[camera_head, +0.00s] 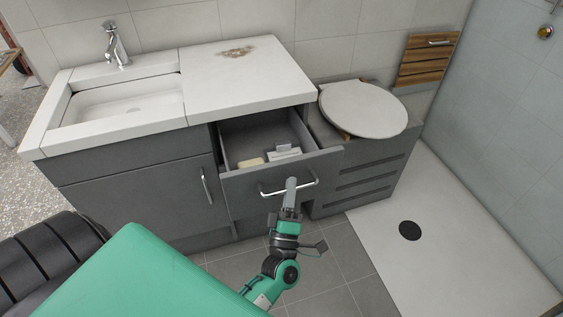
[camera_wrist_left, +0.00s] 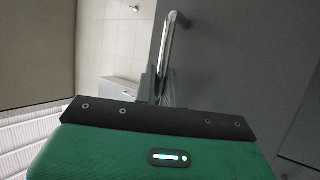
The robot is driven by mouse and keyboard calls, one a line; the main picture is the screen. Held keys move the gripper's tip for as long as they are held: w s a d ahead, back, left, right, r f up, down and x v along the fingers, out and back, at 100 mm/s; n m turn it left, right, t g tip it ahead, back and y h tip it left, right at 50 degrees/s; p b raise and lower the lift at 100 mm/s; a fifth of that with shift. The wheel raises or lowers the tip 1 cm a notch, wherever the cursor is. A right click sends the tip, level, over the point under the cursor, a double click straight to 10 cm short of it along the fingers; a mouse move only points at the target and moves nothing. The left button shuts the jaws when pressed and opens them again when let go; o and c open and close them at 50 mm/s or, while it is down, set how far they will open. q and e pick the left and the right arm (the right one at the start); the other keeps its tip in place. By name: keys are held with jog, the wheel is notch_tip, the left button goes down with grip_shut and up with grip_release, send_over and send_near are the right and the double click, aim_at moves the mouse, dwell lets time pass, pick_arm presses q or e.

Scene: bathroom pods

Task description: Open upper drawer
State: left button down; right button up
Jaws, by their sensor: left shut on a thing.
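The upper drawer (camera_head: 262,178) of the grey vanity stands pulled out, and its inside shows from above. A yellowish block (camera_head: 250,163) and white items (camera_head: 285,152) lie in it. A metal bar handle (camera_head: 304,184) runs across its front and also shows in the left wrist view (camera_wrist_left: 169,40). My left gripper (camera_head: 291,186) is shut on this handle, near its middle. The fingertips are partly hidden in the left wrist view. My right gripper is not in view.
A cabinet door (camera_head: 140,203) with a vertical handle (camera_head: 206,186) is shut left of the drawer. The white counter (camera_head: 235,75) with its sink (camera_head: 125,100) lies above. A toilet (camera_head: 362,108) stands right, beside a shower floor (camera_head: 450,240). Tiled floor (camera_head: 340,255) lies in front.

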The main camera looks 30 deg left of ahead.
pick_arm(q)
jog(key=s+d, duration=0.5)
jog(key=shift+d+r+p, duration=0.15)
jog(key=shift+d+p, duration=0.15)
jog(key=shift+d, duration=0.05)
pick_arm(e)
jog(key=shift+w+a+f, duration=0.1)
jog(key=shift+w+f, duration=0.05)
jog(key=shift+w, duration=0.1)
pick_arm(q)
jog(key=shift+w, duration=0.1)
jog(key=c, duration=1.8)
grip_release()
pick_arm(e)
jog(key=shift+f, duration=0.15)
